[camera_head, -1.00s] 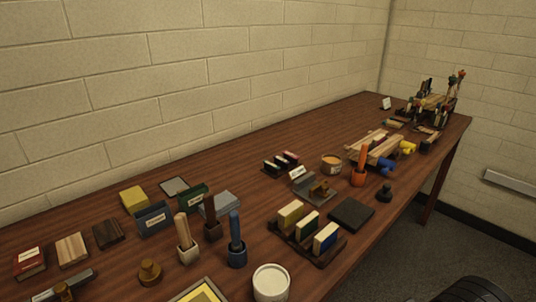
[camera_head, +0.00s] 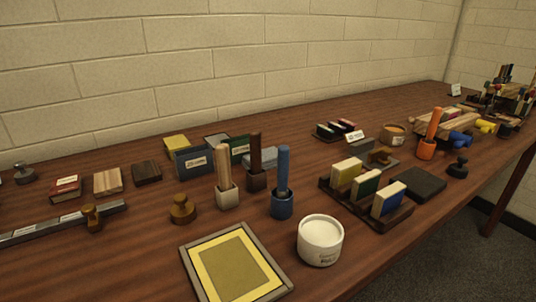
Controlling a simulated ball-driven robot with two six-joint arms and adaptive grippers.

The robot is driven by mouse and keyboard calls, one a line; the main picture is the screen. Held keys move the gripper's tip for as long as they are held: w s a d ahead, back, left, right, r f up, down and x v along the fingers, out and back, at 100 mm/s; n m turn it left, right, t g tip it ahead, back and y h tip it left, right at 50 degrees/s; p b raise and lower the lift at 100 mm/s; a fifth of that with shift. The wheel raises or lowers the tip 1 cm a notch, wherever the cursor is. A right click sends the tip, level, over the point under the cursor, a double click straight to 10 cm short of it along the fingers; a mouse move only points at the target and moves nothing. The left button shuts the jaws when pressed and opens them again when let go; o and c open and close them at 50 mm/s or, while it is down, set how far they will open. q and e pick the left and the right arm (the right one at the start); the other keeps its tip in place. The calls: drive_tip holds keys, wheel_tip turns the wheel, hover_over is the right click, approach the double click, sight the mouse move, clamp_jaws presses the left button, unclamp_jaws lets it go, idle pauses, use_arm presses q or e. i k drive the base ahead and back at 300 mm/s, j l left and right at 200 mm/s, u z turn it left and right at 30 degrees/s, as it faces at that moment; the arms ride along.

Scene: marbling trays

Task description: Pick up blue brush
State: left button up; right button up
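The blue brush (camera_head: 283,170) stands upright in a dark blue cup (camera_head: 282,206) on the wooden table, near the middle of the head view. To its left, a tan-handled brush (camera_head: 223,166) stands in a pale cup, and a dark brown one (camera_head: 256,152) stands in a brown cup just behind. An orange brush (camera_head: 433,124) leans in an orange cup farther right. Neither of my grippers shows in the view.
A white jar (camera_head: 320,240) stands in front of the blue cup, and a yellow framed panel (camera_head: 280,272) lies at the front. A wooden rack with blocks (camera_head: 400,222) is to the right. Small wooden stamps (camera_head: 182,209) are at left. A brick wall (camera_head: 270,50) backs the table.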

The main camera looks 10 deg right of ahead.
sight(283, 192)
drive_tip(key=u, duration=1.05)
drive_tip(key=z, duration=1.4)
drive_tip(key=k+l+z, duration=0.1)
drive_tip(key=z, duration=0.3)
drive_tip(key=k+l+z, duration=0.1)
drive_tip(key=z, duration=0.35)
drive_tip(key=k+l+z, duration=0.1)
drive_tip(key=z, duration=0.3)
